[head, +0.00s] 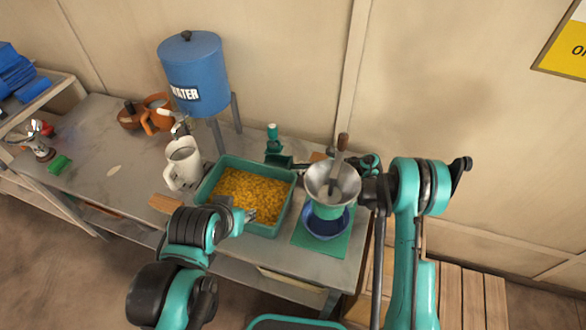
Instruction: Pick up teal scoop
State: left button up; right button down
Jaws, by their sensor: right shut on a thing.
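I cannot make out a teal scoop for certain. A dark teal piece with an upright grip (273,136) stands behind the tray, and I cannot tell whether it is the scoop or part of the mill.
A wooden-handled tool (342,145) stands in the funnel, above a blue bowl (326,226) on a green mat (309,246). A white jug (183,164), a blue water tank (196,72) and an orange mug (157,113) stand left. Some of the table's left part is clear.

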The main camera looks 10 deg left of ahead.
aim_at(301, 166)
notch_tip(301, 166, up, 18)
jog(key=p, duration=0.5)
